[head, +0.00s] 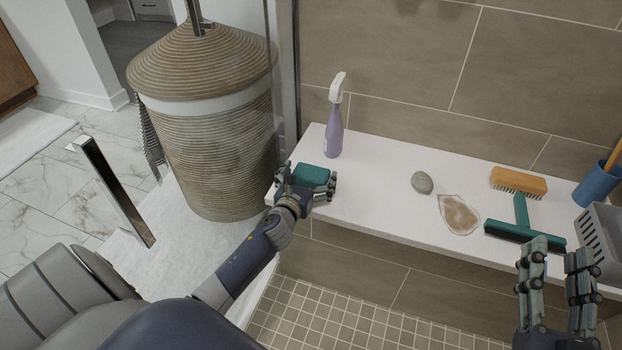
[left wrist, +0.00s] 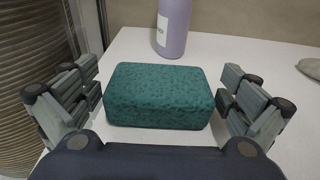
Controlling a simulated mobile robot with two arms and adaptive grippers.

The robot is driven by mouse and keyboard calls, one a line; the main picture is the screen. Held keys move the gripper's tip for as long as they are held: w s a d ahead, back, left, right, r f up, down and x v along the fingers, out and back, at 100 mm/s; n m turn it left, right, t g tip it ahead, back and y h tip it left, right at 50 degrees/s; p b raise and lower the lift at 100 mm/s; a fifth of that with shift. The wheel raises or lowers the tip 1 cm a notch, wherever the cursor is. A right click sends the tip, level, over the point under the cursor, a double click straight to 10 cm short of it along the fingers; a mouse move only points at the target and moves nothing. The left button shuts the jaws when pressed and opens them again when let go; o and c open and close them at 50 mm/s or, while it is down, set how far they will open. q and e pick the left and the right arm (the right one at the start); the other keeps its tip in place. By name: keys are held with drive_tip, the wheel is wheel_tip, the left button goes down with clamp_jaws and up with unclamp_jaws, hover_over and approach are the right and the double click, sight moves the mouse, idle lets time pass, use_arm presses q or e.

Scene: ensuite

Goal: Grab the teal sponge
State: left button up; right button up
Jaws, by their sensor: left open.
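The teal sponge (head: 312,174) lies flat at the left end of the white bench. My left gripper (head: 306,185) is open at the sponge, in front of it and partly hiding it in the head view. In the left wrist view, the sponge (left wrist: 158,95) sits between the two spread fingers of the left gripper (left wrist: 158,105), with a gap visible on its right; I cannot tell whether the left finger touches it. My right gripper (head: 556,268) is at the lower right, away from the sponge, its fingers spread apart and empty.
A purple spray bottle (head: 334,125) stands just behind the sponge. Along the white bench (head: 375,205) lie a stone (head: 422,182), a stained patch (head: 458,214), a brush (head: 518,182) and a squeegee (head: 521,220). A woven basket (head: 213,150) stands left of the bench.

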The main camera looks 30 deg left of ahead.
use_arm(q)
drive_tip(key=shift+w, duration=0.3)
drive_tip(key=c, duration=0.8)
